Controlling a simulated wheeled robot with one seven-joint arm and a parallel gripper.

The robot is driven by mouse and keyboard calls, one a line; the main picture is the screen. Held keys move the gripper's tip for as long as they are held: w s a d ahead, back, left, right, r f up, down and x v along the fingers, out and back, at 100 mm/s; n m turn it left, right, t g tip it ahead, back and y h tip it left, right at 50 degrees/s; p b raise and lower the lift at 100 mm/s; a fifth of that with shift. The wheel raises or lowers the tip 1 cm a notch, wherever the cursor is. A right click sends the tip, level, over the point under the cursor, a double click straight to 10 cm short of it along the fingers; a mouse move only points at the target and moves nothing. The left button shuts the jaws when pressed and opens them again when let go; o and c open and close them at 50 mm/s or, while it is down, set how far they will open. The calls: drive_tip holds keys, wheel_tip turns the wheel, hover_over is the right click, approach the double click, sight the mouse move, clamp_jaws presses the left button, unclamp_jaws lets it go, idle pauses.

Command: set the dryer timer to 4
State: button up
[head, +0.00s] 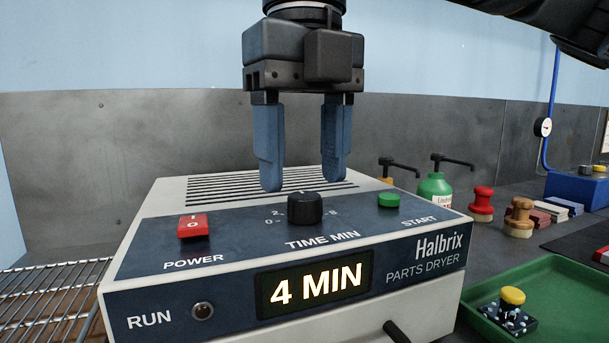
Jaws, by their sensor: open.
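The parts dryer (400,252) is a cream box with a dark control panel. Its black timer knob (305,209), above the words TIME MIN, stands between the red power switch (194,226) and the green start button (388,200). The lit display (315,286) reads 4 MIN. The RUN lamp (203,311) looks dark. My gripper (302,184) is open and empty, pointing down. Its blue fingertips are apart on either side of the knob, above and seemingly behind it. I cannot tell the exact gap. The middle scale numbers are hidden behind the knob.
A wire rack (55,295) lies left of the dryer. On the right are a green tray (560,290) holding a yellow-topped part (512,297), a green pump bottle (434,188) and red and wooden stampers. A grey wall stands behind.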

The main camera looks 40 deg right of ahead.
sight(305, 195)
drive_tip(key=shift+r+p, duration=0.3)
drive_tip(key=shift+r, duration=2.2)
